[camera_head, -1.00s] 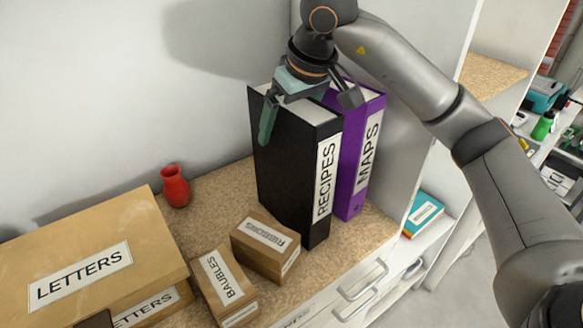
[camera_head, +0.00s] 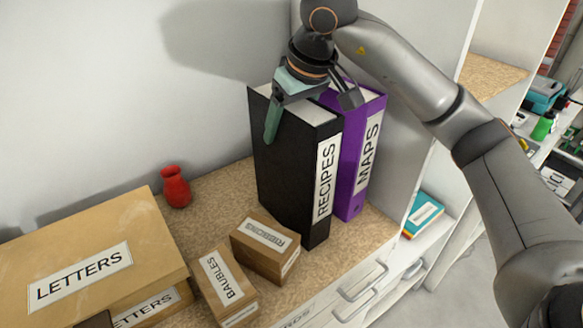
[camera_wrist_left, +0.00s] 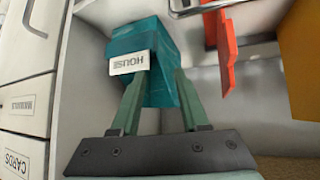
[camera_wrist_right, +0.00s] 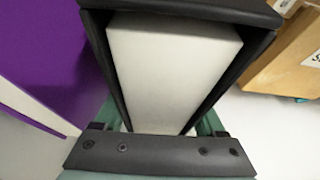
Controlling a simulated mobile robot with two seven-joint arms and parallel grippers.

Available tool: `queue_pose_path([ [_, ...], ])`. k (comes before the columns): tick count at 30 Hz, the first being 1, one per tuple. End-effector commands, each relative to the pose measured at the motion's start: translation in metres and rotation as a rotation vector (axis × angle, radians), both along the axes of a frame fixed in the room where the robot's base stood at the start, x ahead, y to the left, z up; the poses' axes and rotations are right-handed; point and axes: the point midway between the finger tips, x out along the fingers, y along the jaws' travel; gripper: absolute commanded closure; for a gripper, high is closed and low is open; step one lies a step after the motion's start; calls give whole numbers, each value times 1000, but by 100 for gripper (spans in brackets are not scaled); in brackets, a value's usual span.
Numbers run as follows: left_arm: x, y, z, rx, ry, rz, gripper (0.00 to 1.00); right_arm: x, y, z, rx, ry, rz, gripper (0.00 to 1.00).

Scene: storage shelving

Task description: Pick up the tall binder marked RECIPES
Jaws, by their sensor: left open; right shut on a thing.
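The tall black binder marked RECIPES (camera_head: 285,165) stands upright on the shelf top, its labelled spine facing front. The purple binder marked MAPS (camera_head: 357,165) stands close on its right. My right gripper (camera_head: 307,112) reaches down over the RECIPES binder from above, one finger on each side, and is shut on it. In the right wrist view the binder's white top (camera_wrist_right: 172,70) lies between the fingers. My left gripper (camera_wrist_left: 155,100) shows only in its wrist view, open, with a teal box labelled HOUSE (camera_wrist_left: 140,55) beyond its fingers.
Small boxes marked BAUBLES (camera_head: 224,285) and another small box (camera_head: 265,245) stand in front of the binder. A LETTERS box (camera_head: 150,235) and a red vase (camera_head: 175,187) are to the left. A white upright panel (camera_head: 425,120) stands right of MAPS.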

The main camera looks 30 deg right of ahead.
Motion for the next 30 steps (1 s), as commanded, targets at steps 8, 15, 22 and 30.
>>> queue_pose_path([
  [8, 0, 0, 0, 0, 0, 0, 55, 0, 0, 0, 0, 0, 0, 100],
  [15, 0, 0, 0, 0, 1, 0, 55, 0, 0, 1, 2, -4, 0, 100],
  [22, 0, 0, 2, 0, 1, 0, 55, 0, 0, 6, 3, -4, 1, 100],
  [30, -1, 0, 3, 0, 1, 0, 55, 1, 0, 28, 2, -7, -1, 100],
])
